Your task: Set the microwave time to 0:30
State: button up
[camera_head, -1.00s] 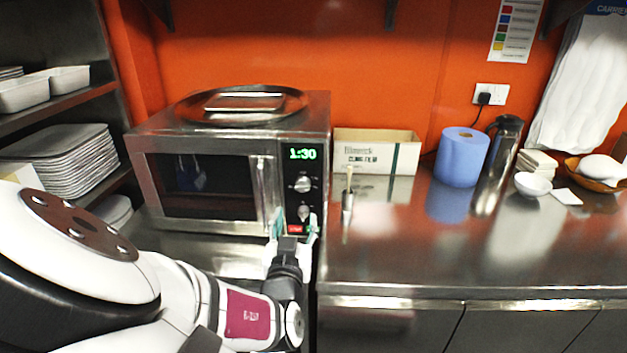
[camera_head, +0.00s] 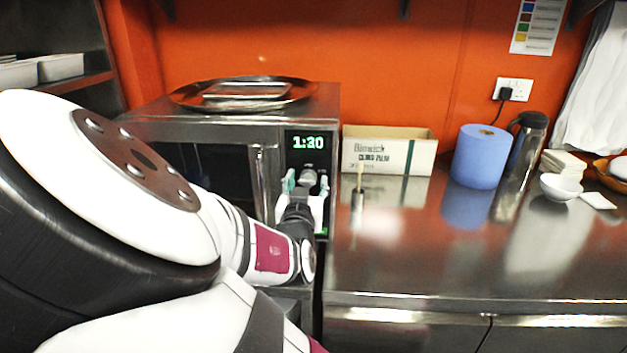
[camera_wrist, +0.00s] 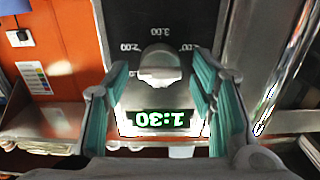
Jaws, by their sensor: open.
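The microwave (camera_head: 322,105) is a steel box at the left of the counter, its door shut and partly hidden by my arm. Its green display (camera_head: 308,142) reads 1:30; it also shows upside down in the wrist view (camera_wrist: 160,118). My gripper (camera_head: 307,182) is open at the black control panel, its teal-padded fingers on either side of the upper knob (camera_wrist: 160,64). In the wrist view the pale knob sits between the fingers, with gaps visible at both sides. White time marks such as 2:00 and 3:00 surround it. The lower knob is hidden behind my gripper.
A round metal tray (camera_head: 185,97) lies on top of the microwave. The front counter is clear.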

jog(key=shift+w, duration=0.2)
jog(key=c, duration=1.1)
